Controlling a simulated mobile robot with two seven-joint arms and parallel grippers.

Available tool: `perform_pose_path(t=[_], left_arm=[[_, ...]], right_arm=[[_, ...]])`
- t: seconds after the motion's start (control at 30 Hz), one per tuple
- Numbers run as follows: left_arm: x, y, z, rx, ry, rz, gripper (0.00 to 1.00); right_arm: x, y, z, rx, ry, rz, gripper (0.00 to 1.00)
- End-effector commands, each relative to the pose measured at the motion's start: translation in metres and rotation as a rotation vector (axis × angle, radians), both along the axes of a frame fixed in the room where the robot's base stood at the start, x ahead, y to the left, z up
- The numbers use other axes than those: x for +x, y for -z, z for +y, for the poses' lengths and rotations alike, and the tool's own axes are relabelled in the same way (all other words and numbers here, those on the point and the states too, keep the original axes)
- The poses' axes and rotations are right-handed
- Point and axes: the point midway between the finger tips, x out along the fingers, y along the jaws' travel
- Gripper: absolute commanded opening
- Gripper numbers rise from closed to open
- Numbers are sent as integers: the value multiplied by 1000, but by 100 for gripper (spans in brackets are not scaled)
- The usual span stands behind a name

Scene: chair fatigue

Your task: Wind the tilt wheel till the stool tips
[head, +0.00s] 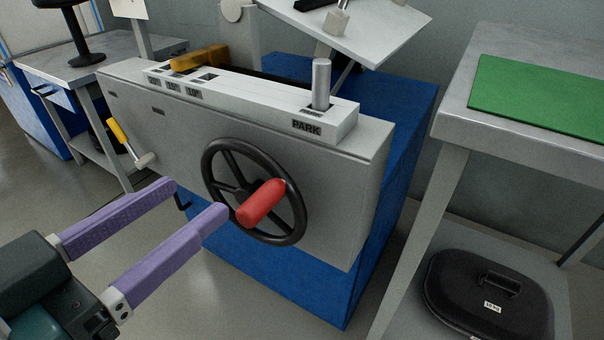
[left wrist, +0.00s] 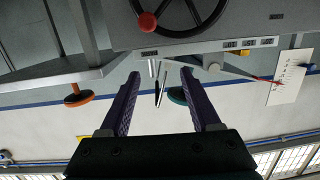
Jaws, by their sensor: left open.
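The tilt wheel (head: 213,181), a black spoked handwheel with a red knob (head: 262,203), is mounted on the front of a grey machine housing. My left gripper (head: 196,201) is open and empty, with its long purple fingers pointing at the wheel. One fingertip appears close to the red knob; I cannot tell whether they touch. In the left wrist view the wheel's rim (left wrist: 170,36) and knob (left wrist: 148,22) show at the top, beyond the open fingers (left wrist: 160,73). A tilted pale plate (head: 372,35) stands above the housing; no whole stool is clear on it. My right gripper is out of view.
A lever stands in a slot marked PARK (head: 321,85). A yellow-handled lever (head: 118,132) sits on the housing's left part. A bench with a green mat (head: 535,95) stands at right, a black weight (head: 490,295) below it. Open floor lies before the blue base (head: 325,290).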

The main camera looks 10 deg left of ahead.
Motion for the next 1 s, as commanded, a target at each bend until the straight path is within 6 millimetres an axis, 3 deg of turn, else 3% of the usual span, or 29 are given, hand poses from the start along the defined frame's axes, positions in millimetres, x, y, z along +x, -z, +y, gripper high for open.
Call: perform_pose_path(t=[0.03,0.2,0.47,0.8,1.0], left_arm=[[-1,39,-1,-8,11,-24,64],[-5,67,-4,-36,38,-92,64],[2,70,-8,-47,50,-124,64],[60,70,-28,-48,49,-126,64],[82,70,-37,-46,48,-121,64]], right_arm=[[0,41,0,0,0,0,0],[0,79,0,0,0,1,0],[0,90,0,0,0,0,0],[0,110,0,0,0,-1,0],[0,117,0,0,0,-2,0]])
